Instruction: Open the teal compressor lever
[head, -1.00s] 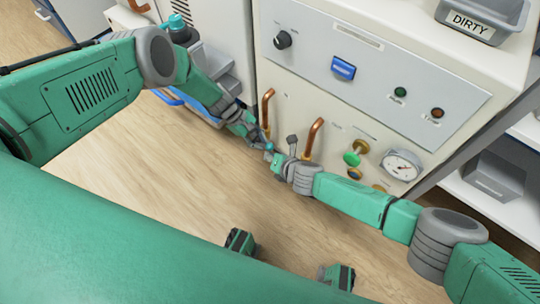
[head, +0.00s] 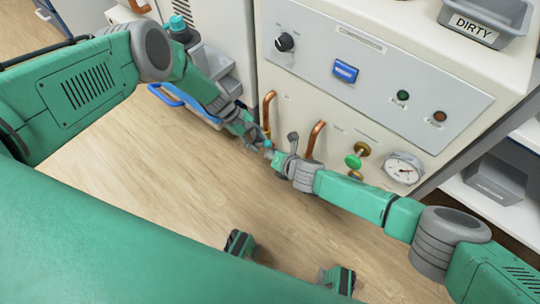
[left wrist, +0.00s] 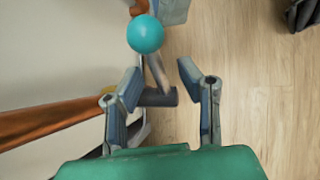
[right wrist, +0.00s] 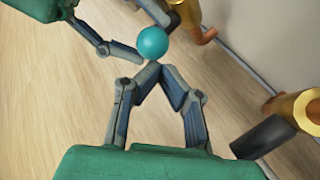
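The teal ball knob of the lever (head: 267,143) shows small in the head view, low in front of the white cabinet, between my two grippers. My left gripper (left wrist: 159,76) is open; in the left wrist view the teal ball (left wrist: 145,34) lies beyond its fingertips, with a thin rod running down from it toward the fingers. My right gripper (right wrist: 155,70) has its fingertips together. In the right wrist view the teal ball (right wrist: 152,42) sits just past these tips; I cannot tell if they touch. The lever's base is mostly hidden by my arms.
The cabinet front carries copper pipes (head: 317,139), a green valve knob (head: 353,161), a gauge (head: 404,168) and a blue switch (head: 345,71). A grey bin marked DIRTY (head: 483,22) stands on top. Open wooden floor (head: 165,170) lies in front.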

